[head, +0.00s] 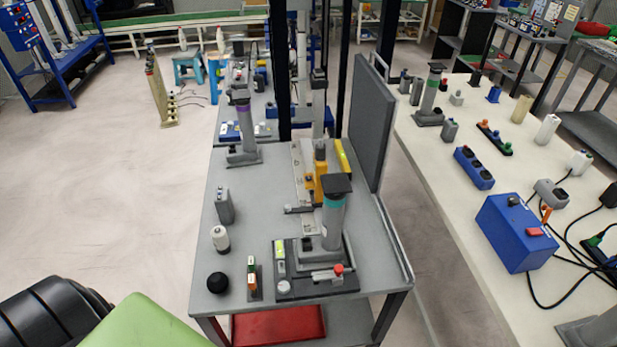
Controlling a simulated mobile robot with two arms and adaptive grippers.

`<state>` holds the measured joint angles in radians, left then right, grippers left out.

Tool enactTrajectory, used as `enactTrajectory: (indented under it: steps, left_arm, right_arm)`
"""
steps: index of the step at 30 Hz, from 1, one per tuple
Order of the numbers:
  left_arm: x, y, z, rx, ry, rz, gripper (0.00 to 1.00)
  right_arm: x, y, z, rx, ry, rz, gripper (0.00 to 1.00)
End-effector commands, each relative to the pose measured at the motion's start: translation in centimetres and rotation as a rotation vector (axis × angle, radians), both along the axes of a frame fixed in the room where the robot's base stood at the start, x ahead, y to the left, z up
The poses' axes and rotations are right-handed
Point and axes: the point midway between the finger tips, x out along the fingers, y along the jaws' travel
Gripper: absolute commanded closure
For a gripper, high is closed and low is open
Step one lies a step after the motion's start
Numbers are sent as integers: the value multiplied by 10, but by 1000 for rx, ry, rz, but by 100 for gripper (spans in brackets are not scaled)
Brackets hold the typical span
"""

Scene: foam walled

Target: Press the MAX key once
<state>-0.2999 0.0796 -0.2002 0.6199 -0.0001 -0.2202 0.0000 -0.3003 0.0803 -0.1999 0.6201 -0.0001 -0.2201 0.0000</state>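I cannot make out any key marked MAX; lettering on the devices is too small to read. On the grey bench (205,292) in front of me stands a dark base plate (312,290) carrying a grey upright column (333,215) with a black top. A red knob (338,269), a light round knob (284,287) and a yellow-green part (280,250) sit on this plate. Left of it is a small block with green and orange parts (252,277). Neither of my grippers is in view.
A black ball (217,282), a white bottle (220,238) and a grey box (224,205) stand on the bench's left side. A grey panel (370,120) rises at its right edge. A long white table (440,180) with a blue box (514,232) and cables is to the right. Open floor lies left.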

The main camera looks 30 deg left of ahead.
Motion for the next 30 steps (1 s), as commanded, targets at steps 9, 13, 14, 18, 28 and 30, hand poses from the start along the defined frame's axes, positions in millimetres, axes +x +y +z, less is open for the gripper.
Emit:
enactTrajectory:
  steps: [9,13,14,18,28,30]
  left_arm:
    - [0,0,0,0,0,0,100]
    - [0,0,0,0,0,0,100]
    - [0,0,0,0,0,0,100]
    - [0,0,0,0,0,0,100]
    - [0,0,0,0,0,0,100]
    - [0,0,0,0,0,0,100]
  right_arm:
    - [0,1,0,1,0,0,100]
    - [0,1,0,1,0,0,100]
    - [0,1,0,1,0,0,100]
    - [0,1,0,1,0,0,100]
    - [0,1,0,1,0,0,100]
    - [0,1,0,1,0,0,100]
